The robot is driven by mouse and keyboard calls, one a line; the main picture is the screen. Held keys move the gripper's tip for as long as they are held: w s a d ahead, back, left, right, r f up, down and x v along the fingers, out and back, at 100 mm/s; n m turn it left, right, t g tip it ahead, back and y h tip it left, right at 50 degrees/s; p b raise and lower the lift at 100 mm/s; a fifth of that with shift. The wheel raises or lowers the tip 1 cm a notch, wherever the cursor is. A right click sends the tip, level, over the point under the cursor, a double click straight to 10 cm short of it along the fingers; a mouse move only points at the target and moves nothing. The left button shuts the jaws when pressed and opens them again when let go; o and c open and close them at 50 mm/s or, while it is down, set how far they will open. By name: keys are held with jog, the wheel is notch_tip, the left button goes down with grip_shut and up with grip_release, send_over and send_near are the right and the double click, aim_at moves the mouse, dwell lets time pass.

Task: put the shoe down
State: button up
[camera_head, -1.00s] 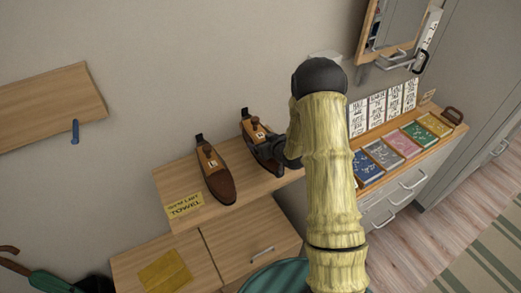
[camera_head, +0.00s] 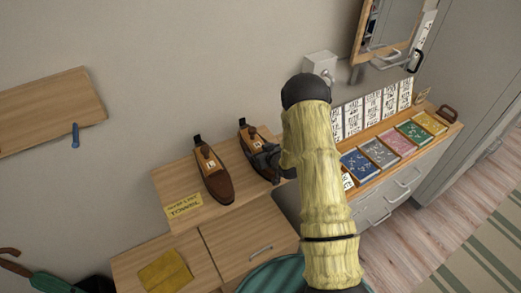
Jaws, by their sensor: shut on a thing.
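A brown shoe (camera_head: 212,175) with an upright part and a white label stands on the left of a small wooden shelf (camera_head: 178,184). A second, similar shoe (camera_head: 249,140) is at the shelf's right end, beside the first and apart from it. My gripper (camera_head: 268,158) is dark and shut on this second shoe. The gripper and my arm hide part of the shoe. I cannot tell whether its sole touches the shelf.
A yellow note (camera_head: 184,205) is on the shelf's left front. A wooden cabinet (camera_head: 240,240) with a yellow cloth (camera_head: 165,272) stands below. To the right are a drawer unit (camera_head: 385,205) with several coloured books and cards, a mirror (camera_head: 392,28) and a grey wall box (camera_head: 320,65).

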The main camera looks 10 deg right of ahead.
jog(key=o, duration=1.2)
jog(key=shift+o, duration=0.2)
jog(key=shift+s, duration=0.1)
jog(key=b+v, duration=0.3)
jog(key=v, duration=0.9)
jog(key=shift+b, duration=0.4)
jog(key=shift+r, duration=0.1)
